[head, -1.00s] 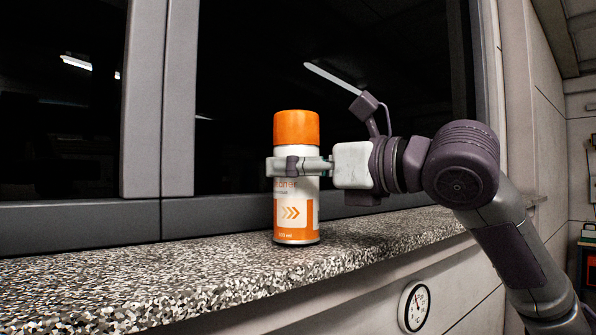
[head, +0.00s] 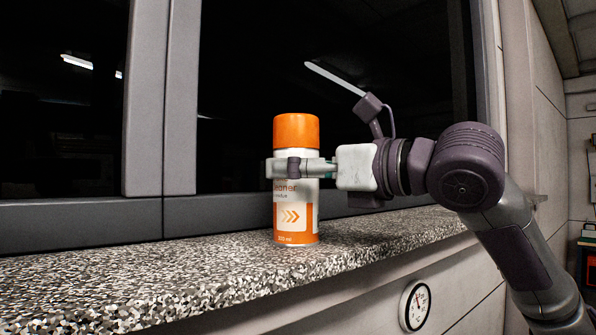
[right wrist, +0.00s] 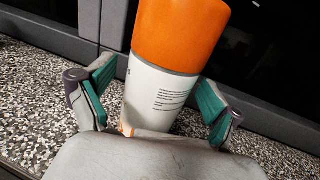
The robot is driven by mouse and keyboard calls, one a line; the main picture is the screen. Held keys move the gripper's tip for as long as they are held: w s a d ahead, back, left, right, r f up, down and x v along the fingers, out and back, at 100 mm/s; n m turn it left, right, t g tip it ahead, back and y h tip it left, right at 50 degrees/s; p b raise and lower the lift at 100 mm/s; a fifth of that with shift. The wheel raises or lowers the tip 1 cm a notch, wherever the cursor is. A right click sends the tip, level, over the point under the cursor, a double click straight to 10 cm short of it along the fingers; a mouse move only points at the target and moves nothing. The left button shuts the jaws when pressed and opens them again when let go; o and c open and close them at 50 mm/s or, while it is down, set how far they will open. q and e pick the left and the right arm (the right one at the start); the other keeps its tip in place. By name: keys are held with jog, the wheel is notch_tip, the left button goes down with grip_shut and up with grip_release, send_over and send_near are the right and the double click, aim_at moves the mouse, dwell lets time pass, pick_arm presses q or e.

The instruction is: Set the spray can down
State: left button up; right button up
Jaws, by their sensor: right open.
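The spray can (head: 297,222), white with an orange cap and orange markings, stands upright on the speckled stone sill (head: 180,285). My right gripper (head: 296,168) comes in from the right at the can's upper body. In the right wrist view the can (right wrist: 165,95) stands between the two green-padded fingers of my right gripper (right wrist: 155,98), with a gap showing on each side. The gripper is open around the can. The can's base is hidden in the wrist view. My left gripper is not in view.
A dark window with a grey frame (head: 145,100) rises behind the sill. The sill is clear to the left of the can. A round dial (head: 415,305) is on the wall below the sill's front edge.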

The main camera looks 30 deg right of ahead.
jog(key=b+v, duration=0.2)
jog(key=v, duration=0.9)
jog(key=shift+s, duration=0.35)
jog(key=shift+d, duration=0.15)
jog(key=shift+w, duration=0.1)
